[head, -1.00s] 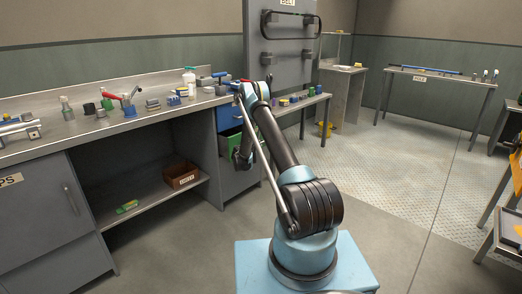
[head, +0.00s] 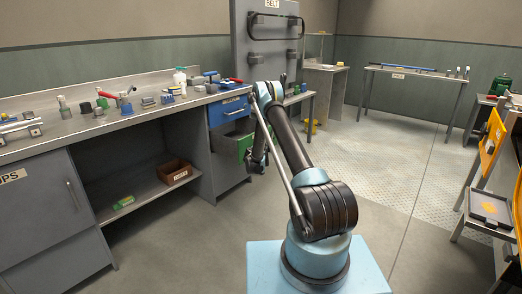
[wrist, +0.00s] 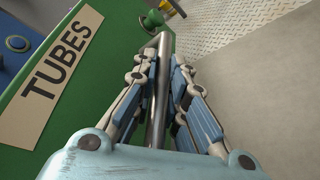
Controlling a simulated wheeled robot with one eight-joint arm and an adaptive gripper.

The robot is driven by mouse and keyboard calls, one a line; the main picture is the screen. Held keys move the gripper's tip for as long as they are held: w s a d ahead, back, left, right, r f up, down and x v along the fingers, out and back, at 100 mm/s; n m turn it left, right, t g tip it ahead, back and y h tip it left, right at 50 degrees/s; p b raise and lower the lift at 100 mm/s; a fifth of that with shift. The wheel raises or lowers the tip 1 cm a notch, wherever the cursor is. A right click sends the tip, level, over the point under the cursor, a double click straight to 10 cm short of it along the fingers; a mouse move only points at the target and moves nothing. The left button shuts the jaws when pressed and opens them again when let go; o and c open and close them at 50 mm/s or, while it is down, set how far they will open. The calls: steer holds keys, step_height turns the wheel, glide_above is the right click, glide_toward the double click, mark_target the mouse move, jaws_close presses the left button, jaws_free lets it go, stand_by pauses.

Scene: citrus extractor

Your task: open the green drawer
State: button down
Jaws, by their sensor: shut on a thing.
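The green drawer (head: 243,146) is in the bench's drawer unit, below a blue drawer (head: 230,110). It stands pulled out, and part of its inside shows behind the front. In the wrist view its green front (wrist: 110,20) carries a label reading TUBES (wrist: 52,80). A metal bar handle (wrist: 156,95) runs along the front, with a round green mount at its far end. My gripper (wrist: 162,62) is shut on this handle, one finger on each side of the bar. In the head view my gripper (head: 257,162) is at the drawer front, partly hidden by my arm.
The workbench (head: 150,113) holds several tools and fittings. A brown bin (head: 174,172) and a green item (head: 123,202) lie on the shelf below. A grey panel (head: 268,45) stands behind. Yellow panels and a tray (head: 490,208) are at right. Floor right of my arm is clear.

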steer(key=shift+d, duration=0.35)
steer(key=c, duration=1.9)
jaws_free()
steer(key=shift+a, duration=0.1)
steer(key=shift+a, duration=0.1)
steer(key=shift+s+a+r, duration=0.1)
steer(key=shift+s+a, duration=0.15)
steer(key=shift+s, duration=0.25)
steer(key=v, duration=1)
steer(key=shift+s, duration=0.35)
